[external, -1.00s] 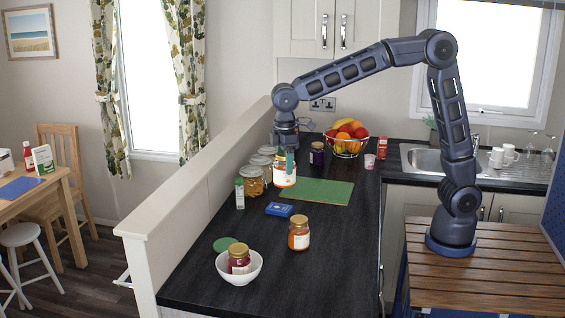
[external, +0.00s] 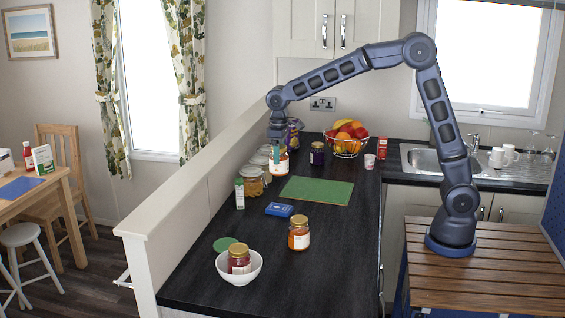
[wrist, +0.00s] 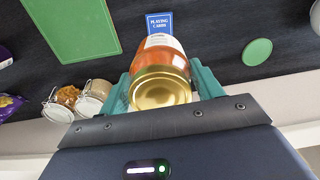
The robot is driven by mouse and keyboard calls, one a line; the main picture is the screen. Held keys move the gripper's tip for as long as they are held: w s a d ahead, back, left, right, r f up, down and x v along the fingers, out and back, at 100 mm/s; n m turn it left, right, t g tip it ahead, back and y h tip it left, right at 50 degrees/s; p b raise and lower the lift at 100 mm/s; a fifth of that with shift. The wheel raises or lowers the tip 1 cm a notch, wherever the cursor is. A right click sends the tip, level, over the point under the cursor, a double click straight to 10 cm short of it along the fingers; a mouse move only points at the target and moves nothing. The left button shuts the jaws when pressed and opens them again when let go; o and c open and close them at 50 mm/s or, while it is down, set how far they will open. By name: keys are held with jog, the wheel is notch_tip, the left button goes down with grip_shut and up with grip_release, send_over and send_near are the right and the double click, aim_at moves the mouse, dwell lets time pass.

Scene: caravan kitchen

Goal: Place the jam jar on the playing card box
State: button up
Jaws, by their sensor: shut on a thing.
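My gripper (external: 278,152) is shut on a glass jar with orange-red contents, a gold lid and a white label, which I take for the jam jar (external: 281,164). In the wrist view the jar (wrist: 160,78) sits between the teal fingers, lid towards the camera. It is held near the clip-top jars, behind the card box in the external view. The blue playing card box (external: 279,210) lies flat on the dark counter, its top bare. In the wrist view the box (wrist: 159,20) shows just beyond the jar, which may hide its lower part.
A green board (external: 317,191) lies behind the box. Clip-top jars (external: 250,182) and a carton (external: 239,194) line the left wall.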

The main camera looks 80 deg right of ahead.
notch_tip(320, 180, down, 14)
jog(key=shift+f, duration=0.1)
dwell(0.5)
jog(key=shift+f, duration=0.15)
jog(key=o, duration=1.3)
